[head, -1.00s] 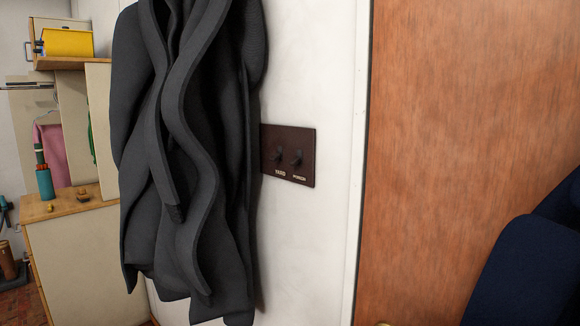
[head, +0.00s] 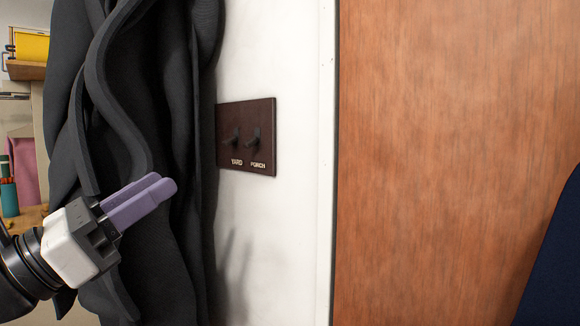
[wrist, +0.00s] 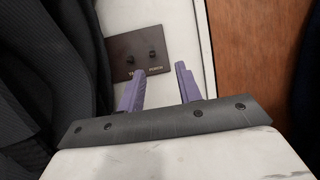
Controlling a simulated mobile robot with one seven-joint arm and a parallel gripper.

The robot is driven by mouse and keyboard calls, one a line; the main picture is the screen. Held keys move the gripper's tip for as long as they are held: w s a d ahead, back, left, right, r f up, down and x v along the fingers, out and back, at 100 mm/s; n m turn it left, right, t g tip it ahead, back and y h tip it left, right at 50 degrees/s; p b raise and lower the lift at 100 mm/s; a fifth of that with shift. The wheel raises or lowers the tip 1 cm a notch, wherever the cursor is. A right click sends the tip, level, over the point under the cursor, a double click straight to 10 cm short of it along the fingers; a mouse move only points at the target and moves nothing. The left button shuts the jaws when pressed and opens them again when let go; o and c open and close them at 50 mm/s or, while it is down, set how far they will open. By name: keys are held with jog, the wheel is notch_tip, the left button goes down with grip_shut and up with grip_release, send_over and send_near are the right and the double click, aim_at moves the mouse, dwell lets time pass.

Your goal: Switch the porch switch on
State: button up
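A dark brown switch plate (head: 268,116) is on the white wall, with two small dark toggles. The right one, above the label PORCH, is the porch switch (head: 252,140); it also shows in the wrist view (wrist: 152,55). The left one, above the label YARD, is the yard switch (head: 231,138). I cannot tell for sure which way either lever is set. My gripper (head: 166,186), with purple fingers, is below and left of the plate in the head view, apart from it. In the wrist view its fingers (wrist: 160,72) are spread and empty, just below the plate.
A dark grey hanging coat (head: 170,90) reaches the plate's left edge and is close to my gripper. A brown wooden door (head: 440,150) with a white frame (head: 326,150) is to the right. The wall below the plate is clear.

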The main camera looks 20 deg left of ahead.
aim_at(244, 144)
jog(key=w+d+r+p, duration=0.1)
jog(key=w, duration=0.3)
jog(key=w+d+r+y+p, duration=0.1)
jog(key=w+r, duration=0.1)
jog(key=w, duration=0.3)
jog(key=w+d+r+y+p, duration=0.1)
jog(key=w, duration=0.3)
jog(key=shift+w+d+r+n, duration=0.15)
jog(key=shift+w+d+n, duration=0.05)
jog(key=shift+n, duration=0.2)
grip_shut()
